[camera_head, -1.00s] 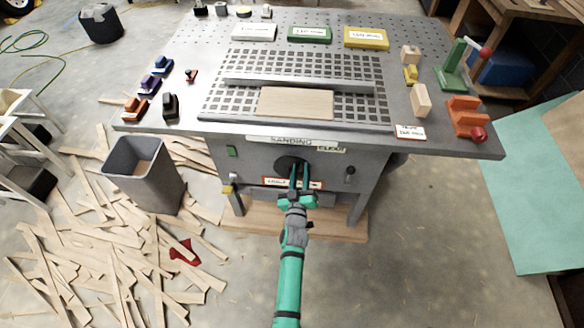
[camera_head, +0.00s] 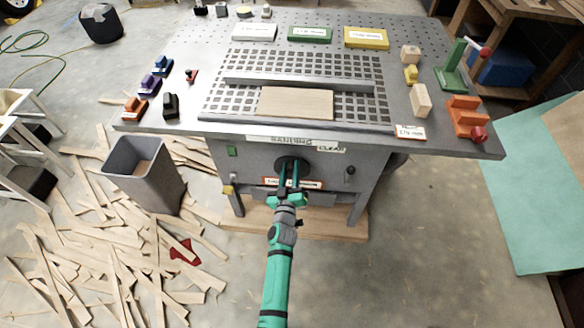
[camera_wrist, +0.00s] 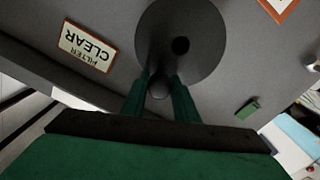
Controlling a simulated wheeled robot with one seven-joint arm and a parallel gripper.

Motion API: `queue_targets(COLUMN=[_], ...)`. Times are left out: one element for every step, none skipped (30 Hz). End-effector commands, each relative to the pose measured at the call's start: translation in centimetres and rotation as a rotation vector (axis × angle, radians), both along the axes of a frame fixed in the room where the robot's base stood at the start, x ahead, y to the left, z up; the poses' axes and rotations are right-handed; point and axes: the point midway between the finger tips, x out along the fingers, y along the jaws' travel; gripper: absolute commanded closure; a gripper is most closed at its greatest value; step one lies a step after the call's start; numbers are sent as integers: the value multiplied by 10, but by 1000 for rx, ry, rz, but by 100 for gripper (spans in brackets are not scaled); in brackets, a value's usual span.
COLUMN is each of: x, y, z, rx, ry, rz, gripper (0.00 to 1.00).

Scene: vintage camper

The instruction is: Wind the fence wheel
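The fence wheel (camera_head: 287,161) is a dark round disc on the grey front panel of the machine, under the table edge. In the wrist view the fence wheel (camera_wrist: 200,25) fills the upper middle, with a dark round hub spot. A small rounded handle knob (camera_wrist: 159,86) stands out near its lower rim. My gripper (camera_head: 290,172) reaches up to the wheel from below. In the wrist view the two green fingers of my gripper (camera_wrist: 159,84) stand on either side of the knob and appear to touch it. The fingers partly hide the wheel in the head view.
The perforated table (camera_head: 215,75) overhangs the panel and carries a wooden board (camera_head: 296,103), coloured blocks and clamps. A grey bin (camera_head: 145,180) stands at left among scattered wood strips. A "FILTER CLEAR" sign (camera_wrist: 86,45) is beside the wheel. The floor at right front is clear.

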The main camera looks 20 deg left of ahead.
Motion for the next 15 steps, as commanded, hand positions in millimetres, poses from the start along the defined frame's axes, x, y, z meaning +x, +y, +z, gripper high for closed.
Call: queue_targets(x=[-1, -1, -1, -1, 0, 0, 0, 0, 0, 0, 0, 0, 0, 0, 0], y=[1, 1, 1, 1, 0, 0, 0, 0, 0, 0, -1, -1, -1, -1, -1], z=[-3, -3, -3, -3, -2, -2, -2, -2, -2, -2, -2, -1, -1, -1, -1], rx=[-1, -1, -2, -1, -1, -1, -1, -1, -1, -2, -2, -2, -2, -2, -2], ry=[6, 6, 5, 4, 4, 4, 4, 4, 4, 2, 2, 2, 2, 2, 2], rz=[3, 3, 3, 2, 2, 2, 1, 1, 1, 1, 1, 1, 1, 1, 1], gripper=[62, 58, 58, 58, 58, 58, 58, 58, 58, 58, 58, 58, 58, 58, 58])
